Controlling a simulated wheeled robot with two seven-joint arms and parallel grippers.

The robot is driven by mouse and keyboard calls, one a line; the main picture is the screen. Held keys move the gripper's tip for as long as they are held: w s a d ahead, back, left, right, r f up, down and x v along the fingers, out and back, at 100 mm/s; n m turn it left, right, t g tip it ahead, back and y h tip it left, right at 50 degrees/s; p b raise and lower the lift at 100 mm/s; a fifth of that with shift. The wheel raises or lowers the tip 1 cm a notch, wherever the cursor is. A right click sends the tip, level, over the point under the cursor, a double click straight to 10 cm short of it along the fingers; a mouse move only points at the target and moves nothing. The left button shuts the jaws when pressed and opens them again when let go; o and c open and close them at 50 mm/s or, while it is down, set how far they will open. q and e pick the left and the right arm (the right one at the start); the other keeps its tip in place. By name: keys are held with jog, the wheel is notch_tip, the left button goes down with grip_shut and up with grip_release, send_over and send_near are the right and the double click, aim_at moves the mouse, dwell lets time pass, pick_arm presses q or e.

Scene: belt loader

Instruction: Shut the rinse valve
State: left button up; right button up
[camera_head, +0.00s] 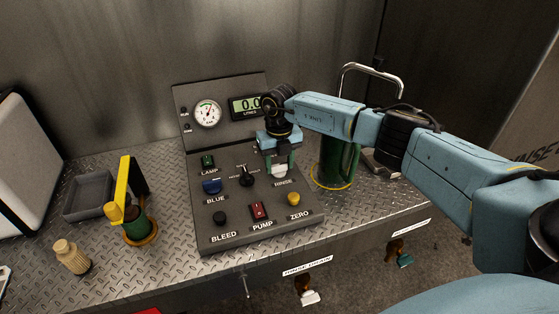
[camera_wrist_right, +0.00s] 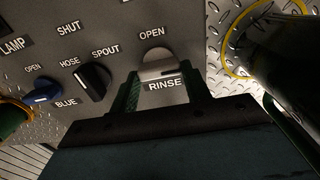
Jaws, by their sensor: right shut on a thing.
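The rinse valve is a pale grey knob (camera_wrist_right: 158,68) above the RINSE label on the sloped grey control panel (camera_head: 240,215). The word OPEN stands above it in the right wrist view. My right gripper (camera_head: 281,167) reaches down to it from the right side. In the right wrist view its two green fingers (camera_wrist_right: 163,85) stand on either side of the knob, shut on it. The knob's exact turn is hard to read. My left gripper is not in view.
The blue valve knob (camera_wrist_right: 42,90) and black hose/spout selector (camera_wrist_right: 95,82) sit left of the rinse knob. The red pump switch (camera_head: 258,211) and yellow zero button (camera_head: 293,199) are below it. A dark green jug (camera_head: 335,165) stands close at right.

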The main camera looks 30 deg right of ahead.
aim_at(280, 166)
jog(key=shift+o, duration=0.2)
jog(key=o, duration=1)
jog(key=shift+c, duration=0.2)
notch_tip(280, 166, up, 14)
jog(key=shift+f+b, duration=0.25)
jog(key=shift+b, duration=0.05)
